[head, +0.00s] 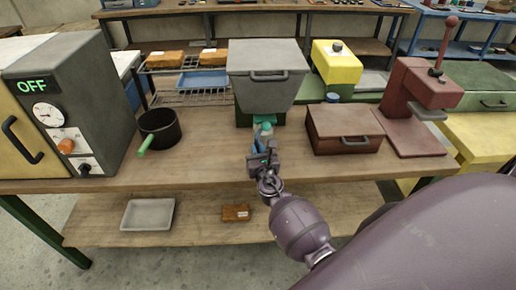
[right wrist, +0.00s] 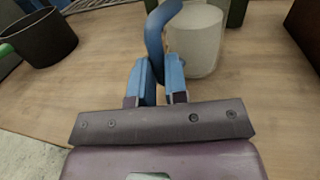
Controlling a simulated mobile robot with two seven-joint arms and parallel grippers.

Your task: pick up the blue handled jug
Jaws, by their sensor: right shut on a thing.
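The jug (right wrist: 195,45) shows in the right wrist view as a pale grey-white body with a curved blue handle (right wrist: 154,30) on its left side. It stands upright, and its base looks to be on or very near the wooden bench. My right gripper (right wrist: 160,78) is shut on the lower part of the blue handle, with one blue finger on each side. In the head view my right gripper (head: 263,156) is at the middle of the bench and hides most of the jug. My left gripper is out of view.
A grey hopper (head: 266,92) stands right behind the jug. A black pot (head: 160,128) with a green handle is to the left, beside an oven marked OFF (head: 75,105). A brown lidded box (head: 342,130) and a red press (head: 410,100) are to the right.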

